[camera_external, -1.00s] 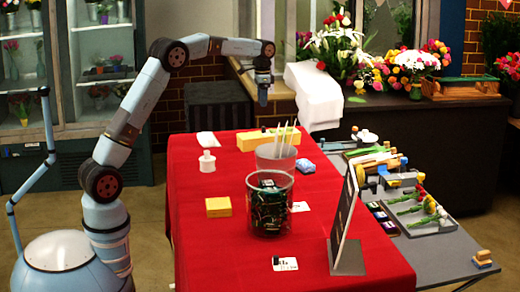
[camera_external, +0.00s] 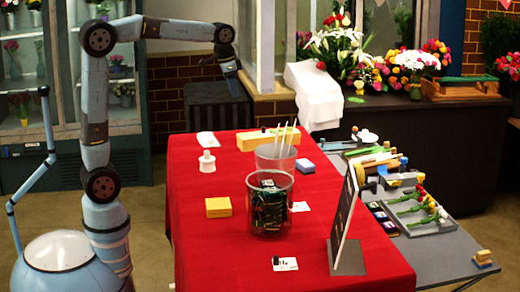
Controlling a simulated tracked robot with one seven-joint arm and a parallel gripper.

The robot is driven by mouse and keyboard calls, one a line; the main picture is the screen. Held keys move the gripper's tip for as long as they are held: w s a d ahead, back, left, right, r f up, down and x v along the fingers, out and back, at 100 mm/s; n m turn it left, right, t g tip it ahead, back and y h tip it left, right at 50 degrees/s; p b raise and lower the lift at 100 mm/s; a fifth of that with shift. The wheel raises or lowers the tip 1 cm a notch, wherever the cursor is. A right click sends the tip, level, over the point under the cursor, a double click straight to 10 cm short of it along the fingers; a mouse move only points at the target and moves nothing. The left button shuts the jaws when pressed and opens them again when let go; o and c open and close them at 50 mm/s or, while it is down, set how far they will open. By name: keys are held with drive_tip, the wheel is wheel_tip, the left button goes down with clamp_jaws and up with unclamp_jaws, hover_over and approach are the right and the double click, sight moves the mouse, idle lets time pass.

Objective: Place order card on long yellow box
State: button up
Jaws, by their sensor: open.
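The long yellow box (camera_external: 252,143) lies at the far edge of the red table. Small dark and pale marks show along its top, too small to tell whether a card is there. A white card (camera_external: 288,264) with a small black piece lies flat near the table's front edge.
A clear container (camera_external: 270,205) with dark contents and a pot of white sticks (camera_external: 275,160) stand mid-table. A short yellow box (camera_external: 218,207) and a white stand (camera_external: 207,162) are to the left. A dark upright panel (camera_external: 345,220) stands at right. The front left is clear.

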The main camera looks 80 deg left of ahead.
drive_tip(key=s+d+f+t, duration=0.1)
drive_tip(key=s+d+f, duration=0.1)
drive_tip(key=s+d, duration=0.3)
drive_tip(key=s+d+f+t, duration=0.1)
drive_tip(key=s+d+f, duration=0.2)
drive_tip(key=s, duration=1)
drive_tip(key=s+d+f+t, duration=0.1)
drive_tip(key=s+d+f, duration=0.2)
drive_tip(key=s+d, duration=0.4)
drive_tip(key=shift+s+h, duration=0.3)
drive_tip(key=shift+s, duration=0.65)
